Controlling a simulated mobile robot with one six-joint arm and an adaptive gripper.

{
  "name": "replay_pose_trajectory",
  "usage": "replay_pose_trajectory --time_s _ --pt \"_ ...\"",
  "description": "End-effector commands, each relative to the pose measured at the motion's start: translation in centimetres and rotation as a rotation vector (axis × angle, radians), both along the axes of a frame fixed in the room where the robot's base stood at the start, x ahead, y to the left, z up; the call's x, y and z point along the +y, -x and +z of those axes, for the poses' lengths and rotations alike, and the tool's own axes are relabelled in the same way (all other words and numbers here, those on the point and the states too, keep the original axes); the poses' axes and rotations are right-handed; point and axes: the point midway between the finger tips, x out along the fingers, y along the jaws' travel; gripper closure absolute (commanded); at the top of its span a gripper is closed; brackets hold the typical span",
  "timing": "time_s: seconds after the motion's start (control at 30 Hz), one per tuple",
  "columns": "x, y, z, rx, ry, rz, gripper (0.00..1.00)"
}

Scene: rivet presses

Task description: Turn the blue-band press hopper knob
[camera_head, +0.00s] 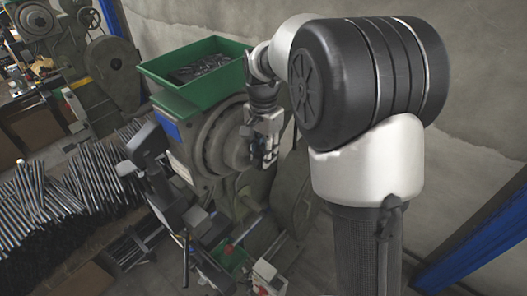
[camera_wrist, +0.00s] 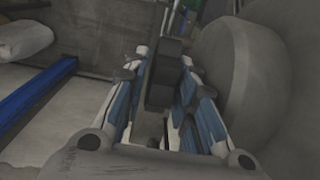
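The press with a blue band (camera_head: 167,126) stands in the middle of the head view, with a large round grey housing (camera_head: 222,140) on its front. The same housing shows large at the right of the wrist view (camera_wrist: 245,75). A dark grey block-like part (camera_wrist: 165,75), apparently the knob, lies between the fingers of my gripper (camera_wrist: 166,60). The fingers have blue inner pads and lie close along both sides of it. I cannot tell whether they press on it. In the head view my gripper (camera_head: 267,148) is right beside the round housing and hides the knob.
A green hopper (camera_head: 190,92) with dark small parts sits on top of the press. Several long rods (camera_head: 50,205) lie at the left. Another press (camera_head: 110,75) stands behind. A concrete wall (camera_head: 470,75) and a blue post (camera_head: 480,240) bound the right side.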

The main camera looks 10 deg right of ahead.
Motion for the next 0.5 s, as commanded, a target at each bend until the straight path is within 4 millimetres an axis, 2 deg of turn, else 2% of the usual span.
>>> replay_pose_trajectory --time_s 0.03,0.33,0.5 --pt "-0.01 -0.01 0.02 0.000 0.000 0.000 0.80" --pt "0.00 -0.01 0.05 0.000 0.000 0.000 1.00" --pt "0.01 -0.01 0.06 -0.002 0.001 0.000 1.00"
